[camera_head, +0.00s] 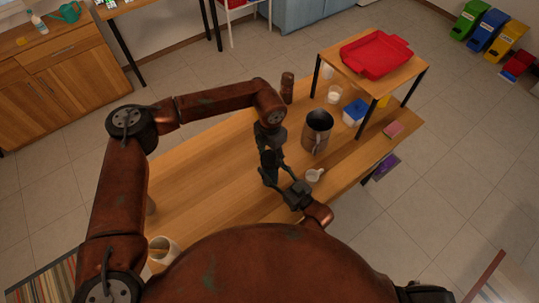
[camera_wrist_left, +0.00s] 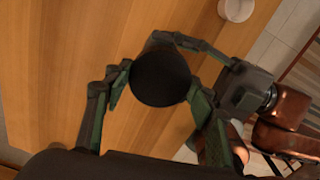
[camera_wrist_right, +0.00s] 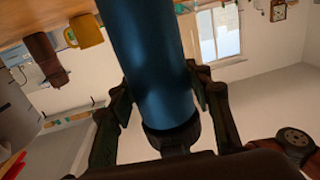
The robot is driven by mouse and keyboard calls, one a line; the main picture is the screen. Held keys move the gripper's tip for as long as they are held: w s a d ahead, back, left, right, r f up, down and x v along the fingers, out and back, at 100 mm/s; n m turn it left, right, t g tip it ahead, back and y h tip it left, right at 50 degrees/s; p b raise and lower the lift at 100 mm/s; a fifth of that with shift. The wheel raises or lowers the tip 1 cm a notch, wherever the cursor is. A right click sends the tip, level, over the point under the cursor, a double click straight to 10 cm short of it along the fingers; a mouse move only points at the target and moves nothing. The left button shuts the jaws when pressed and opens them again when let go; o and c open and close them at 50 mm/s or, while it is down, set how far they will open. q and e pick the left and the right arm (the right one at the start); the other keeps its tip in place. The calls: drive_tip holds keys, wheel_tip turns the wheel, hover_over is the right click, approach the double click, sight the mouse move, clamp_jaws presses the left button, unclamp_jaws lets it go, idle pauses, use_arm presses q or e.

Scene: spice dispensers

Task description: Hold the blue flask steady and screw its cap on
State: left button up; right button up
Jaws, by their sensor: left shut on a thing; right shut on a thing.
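The blue flask (camera_wrist_right: 150,45) shows in the right wrist view as a long cylinder between the fingers of my right gripper (camera_wrist_right: 163,95), which is shut on it. A dark cap (camera_wrist_left: 160,75) shows end-on in the left wrist view and hides the flask below it. My left gripper (camera_wrist_left: 157,90) has its fingers on both sides of the cap and is shut on it. In the head view, my left gripper (camera_head: 269,172) points down over the table, and my right gripper (camera_head: 286,188) reaches in just below it. Whether the cap is fully seated cannot be told.
On the wooden table (camera_head: 205,165) stand a dark-topped pitcher (camera_head: 317,132), a small white cup (camera_head: 313,175), a brown jar (camera_head: 287,86) and a blue container (camera_head: 354,112). A red tray (camera_head: 368,57) lies on a raised shelf at the right. The table left of my grippers is mostly clear.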

use_arm(q)
drive_tip(key=shift+f, duration=0.1)
drive_tip(key=m, duration=0.5)
drive_tip(key=shift+m, duration=0.3)
drive_tip(key=m, duration=0.5)
drive_tip(key=shift+m, duration=0.4)
drive_tip(key=m, duration=0.5)
drive_tip(key=shift+s+d+m, duration=0.1)
drive_tip(key=shift+m, duration=0.3)
drive_tip(key=m, duration=0.3)
drive_tip(key=shift+m, duration=0.3)
drive_tip(key=m, duration=0.8)
drive_tip(key=shift+s, duration=0.1)
drive_tip(key=m, duration=0.7)
drive_tip(key=shift+s+f, duration=0.1)
